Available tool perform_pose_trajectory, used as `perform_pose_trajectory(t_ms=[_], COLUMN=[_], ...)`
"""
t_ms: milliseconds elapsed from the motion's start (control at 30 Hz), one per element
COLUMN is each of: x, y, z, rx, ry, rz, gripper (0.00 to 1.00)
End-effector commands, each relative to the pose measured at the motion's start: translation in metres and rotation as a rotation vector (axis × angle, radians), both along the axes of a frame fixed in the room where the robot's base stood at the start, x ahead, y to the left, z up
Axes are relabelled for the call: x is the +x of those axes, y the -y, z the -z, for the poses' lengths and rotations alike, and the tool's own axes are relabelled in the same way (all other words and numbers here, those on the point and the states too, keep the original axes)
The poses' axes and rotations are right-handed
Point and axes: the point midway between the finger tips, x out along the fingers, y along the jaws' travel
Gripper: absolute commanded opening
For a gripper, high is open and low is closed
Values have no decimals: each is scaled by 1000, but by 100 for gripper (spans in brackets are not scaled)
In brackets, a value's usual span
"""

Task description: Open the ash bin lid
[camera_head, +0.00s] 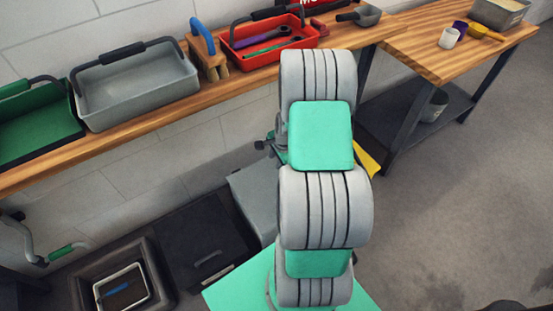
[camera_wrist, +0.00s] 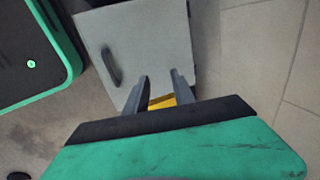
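A grey square-topped box (camera_wrist: 148,45) with a dark curved handle (camera_wrist: 111,66) is in the wrist view; I take it to be the ash bin with its lid down. In the head view a grey box (camera_head: 252,196) stands on the floor against the wall, partly hidden by my arm. My gripper (camera_wrist: 160,84) has its two fingers apart, over the box's near edge, to the right of the handle and not on it. A small yellow piece (camera_wrist: 162,102) shows between the fingers; I cannot tell whether they touch it. In the head view my gripper (camera_head: 268,145) is mostly hidden behind my arm.
A dark lidded box (camera_head: 205,240) and an open dark bin (camera_head: 110,285) stand left of the grey box. The wooden bench (camera_head: 235,85) above holds a grey tray (camera_head: 137,85), a green tray and a red toolbox. Open floor (camera_head: 450,210) lies right.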

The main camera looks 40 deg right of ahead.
Motion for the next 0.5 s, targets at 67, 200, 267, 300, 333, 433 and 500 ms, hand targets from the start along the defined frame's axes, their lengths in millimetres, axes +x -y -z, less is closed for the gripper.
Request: perform_pose_trajectory(t_ms=[67,200,267,300,333,433,500], x=[0,0,0,0,0,0,0], y=[0,0,0,0,0,0,0], z=[0,0,0,0,0,0,0], rx=[0,0,0,0,0,0,0], ry=[0,0,0,0,0,0,0], rz=[0,0,0,0,0,0,0], gripper=[23,11,6,3,1,0,0])
